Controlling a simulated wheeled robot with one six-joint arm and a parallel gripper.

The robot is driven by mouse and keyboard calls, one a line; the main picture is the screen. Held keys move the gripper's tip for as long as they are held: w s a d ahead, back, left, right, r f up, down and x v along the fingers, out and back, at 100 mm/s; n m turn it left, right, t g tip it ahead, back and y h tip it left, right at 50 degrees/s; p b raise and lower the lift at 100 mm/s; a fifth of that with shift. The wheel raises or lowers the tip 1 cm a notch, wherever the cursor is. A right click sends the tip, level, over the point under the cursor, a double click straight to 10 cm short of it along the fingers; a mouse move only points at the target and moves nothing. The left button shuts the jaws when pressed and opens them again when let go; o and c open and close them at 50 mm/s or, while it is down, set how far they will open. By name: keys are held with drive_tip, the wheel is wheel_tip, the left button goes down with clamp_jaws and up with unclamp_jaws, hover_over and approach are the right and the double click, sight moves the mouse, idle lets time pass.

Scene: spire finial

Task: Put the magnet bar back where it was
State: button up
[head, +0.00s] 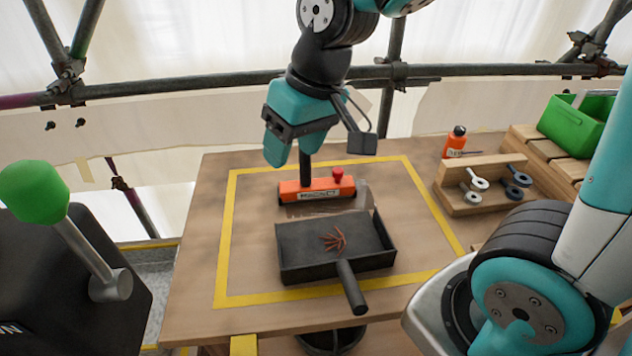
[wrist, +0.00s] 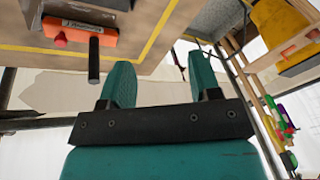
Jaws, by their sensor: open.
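The magnet bar (head: 296,191) is an orange bar with a label, a red knob and an upright black post. In the head view it sits behind the black tray, inside the yellow outline; whether it touches the board is unclear. My gripper (head: 289,150) is open and empty, above and behind the bar. In the wrist view the magnet bar (wrist: 78,34) is at upper left, its black post outside my left finger, with nothing between the open fingers of my gripper (wrist: 159,75).
The black tray (head: 292,268) has a handle towards me and rust-coloured slivers inside. At right stand a wooden rack (head: 463,205) with round-ended tools, an orange bottle (head: 455,142) and a green bin (head: 575,128). A scaffold rail (head: 190,86) crosses behind the board.

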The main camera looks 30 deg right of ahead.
drive_tip(key=s+a+n+g, duration=0.1)
drive_tip(key=s+a+n, duration=0.1)
drive_tip(key=s, duration=0.4)
drive_tip(key=s+a+r+n+g+y, duration=0.1)
drive_tip(key=s+n, duration=0.1)
drive_tip(key=s, duration=0.4)
drive_tip(key=shift+s+a, duration=0.35)
